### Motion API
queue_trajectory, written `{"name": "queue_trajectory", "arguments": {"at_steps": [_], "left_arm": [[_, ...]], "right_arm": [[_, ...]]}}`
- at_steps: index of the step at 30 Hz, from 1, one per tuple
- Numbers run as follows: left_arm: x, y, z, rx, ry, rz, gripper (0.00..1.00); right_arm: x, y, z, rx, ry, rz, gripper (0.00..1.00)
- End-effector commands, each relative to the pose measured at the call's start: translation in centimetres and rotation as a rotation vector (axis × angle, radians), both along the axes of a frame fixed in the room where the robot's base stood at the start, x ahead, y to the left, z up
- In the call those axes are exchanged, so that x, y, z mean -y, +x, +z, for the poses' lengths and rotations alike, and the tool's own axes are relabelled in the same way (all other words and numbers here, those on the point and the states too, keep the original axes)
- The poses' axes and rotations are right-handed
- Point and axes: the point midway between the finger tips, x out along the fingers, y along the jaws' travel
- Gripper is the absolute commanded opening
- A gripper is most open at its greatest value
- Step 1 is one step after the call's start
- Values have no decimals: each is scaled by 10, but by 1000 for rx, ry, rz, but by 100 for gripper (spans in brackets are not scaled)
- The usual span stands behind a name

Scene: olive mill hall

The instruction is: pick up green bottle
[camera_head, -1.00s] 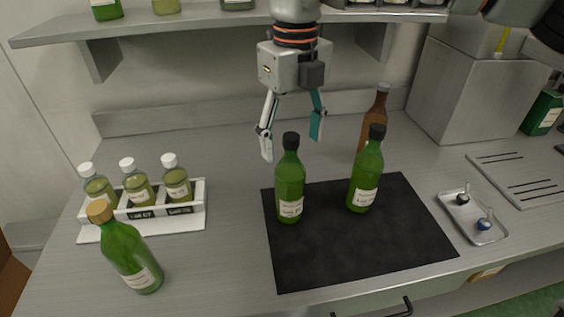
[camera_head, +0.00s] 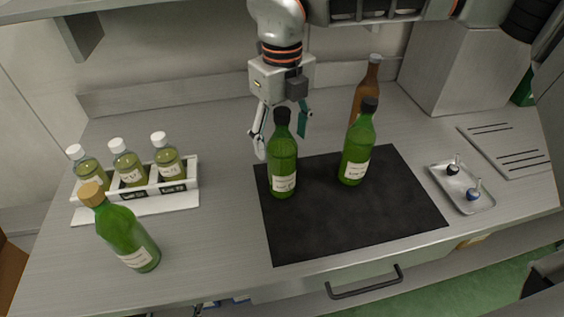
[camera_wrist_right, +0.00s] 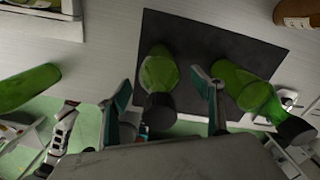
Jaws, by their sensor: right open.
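Two green bottles with black caps stand upright on a black mat (camera_head: 340,225). My right gripper (camera_head: 281,136) is open at the neck of the left one (camera_head: 283,172), with a finger showing on each side of it. In the right wrist view this bottle (camera_wrist_right: 158,72) lies between the open fingers (camera_wrist_right: 165,98), with no clear contact. The right black-capped bottle (camera_head: 356,155) also shows in the wrist view (camera_wrist_right: 243,86). A third green bottle (camera_head: 128,238) with a tan cap stands at the front left, off the mat. My left gripper is not in view.
A white rack (camera_head: 185,184) with three small bottles stands at the left. A brown bottle (camera_head: 367,88) is behind the right green bottle. A metal tray (camera_head: 468,202) with small items lies right of the mat. The counter between rack and mat is clear.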

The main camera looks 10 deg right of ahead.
Motion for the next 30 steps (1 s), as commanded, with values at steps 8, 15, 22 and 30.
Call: {"name": "queue_trajectory", "arguments": {"at_steps": [8, 15, 22, 30], "left_arm": [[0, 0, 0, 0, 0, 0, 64], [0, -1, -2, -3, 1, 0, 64], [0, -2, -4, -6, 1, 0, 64], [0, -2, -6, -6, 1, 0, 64]], "right_arm": [[0, 0, 0, 0, 0, 0, 32], [0, 0, 2, 1, 2, 0, 20], [0, 1, 8, 2, 2, -1, 20], [-1, 2, 55, 6, 3, -3, 20]]}}
